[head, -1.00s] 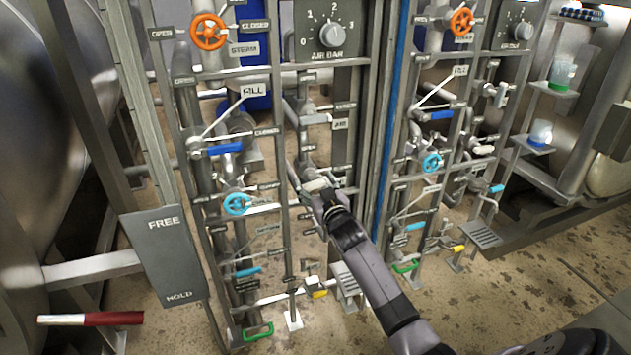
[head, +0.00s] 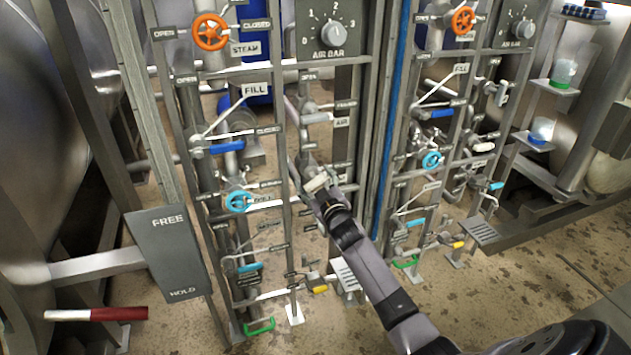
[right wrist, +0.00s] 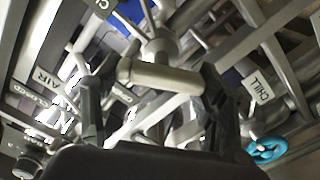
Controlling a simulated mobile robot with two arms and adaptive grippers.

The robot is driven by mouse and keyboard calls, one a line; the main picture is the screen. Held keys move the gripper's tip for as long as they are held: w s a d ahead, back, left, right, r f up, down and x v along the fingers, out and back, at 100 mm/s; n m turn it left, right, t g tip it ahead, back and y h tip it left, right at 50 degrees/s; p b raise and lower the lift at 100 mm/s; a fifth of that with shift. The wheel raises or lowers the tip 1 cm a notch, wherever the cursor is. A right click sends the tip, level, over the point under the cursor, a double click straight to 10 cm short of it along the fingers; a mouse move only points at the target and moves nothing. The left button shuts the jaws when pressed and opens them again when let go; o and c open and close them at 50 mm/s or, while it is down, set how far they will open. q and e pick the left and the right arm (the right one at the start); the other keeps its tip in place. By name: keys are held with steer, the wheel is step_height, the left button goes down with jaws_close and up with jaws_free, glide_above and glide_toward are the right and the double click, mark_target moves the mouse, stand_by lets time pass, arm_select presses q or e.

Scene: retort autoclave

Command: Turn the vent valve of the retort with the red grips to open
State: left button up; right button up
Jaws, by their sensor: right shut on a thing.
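The pale grip (head: 316,182) of a lever valve is on the left pipe panel in the head view, right of the blue handwheel. This panel stands beside the vessel with a red-and-white handle (head: 97,314). My right gripper (head: 318,186) is at this grip, its arm reaching in from the lower right. In the right wrist view the pale cylindrical grip (right wrist: 166,77) lies crosswise between the two dark fingers (right wrist: 160,98), which are shut on it. The small label plates beside this valve are too small or covered to read. My left gripper is not in view.
An orange handwheel (head: 210,32), a blue lever (head: 226,147) and a blue handwheel (head: 239,201) sit close on the left. A FREE/HOLD plate (head: 167,254) stands further left. A similar panel with another orange handwheel (head: 463,20) is right. Upright frame bars surround my gripper.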

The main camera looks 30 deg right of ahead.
steer(key=o, duration=1.2)
steer(key=shift+c, duration=0.2)
steer(key=v, duration=1.2)
